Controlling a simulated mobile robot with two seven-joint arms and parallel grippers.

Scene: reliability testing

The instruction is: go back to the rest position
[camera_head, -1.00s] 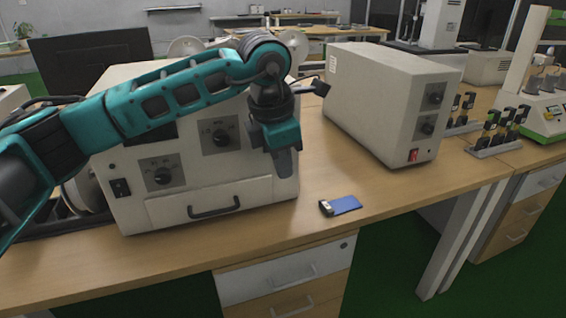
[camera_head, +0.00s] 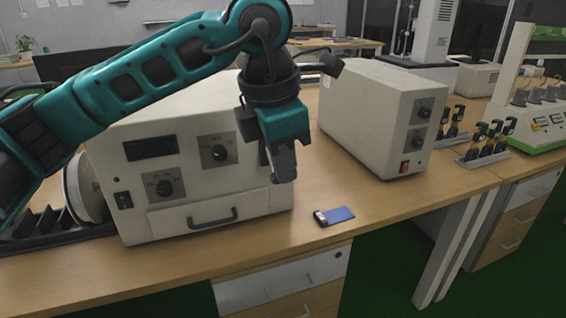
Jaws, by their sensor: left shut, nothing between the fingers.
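My left arm comes in from the left and reaches across the front of a large cream machine with knobs (camera_head: 180,215). My left gripper (camera_head: 284,172) points down near the machine's front right edge, above the table (camera_head: 390,205). It is shut and empty. My right gripper is not in the picture.
A small blue and white object (camera_head: 337,215) lies on the table near the front edge, right of my left gripper. A second cream box (camera_head: 375,115) with a red switch stands to the right. Racks with dark clips (camera_head: 485,145) stand farther right.

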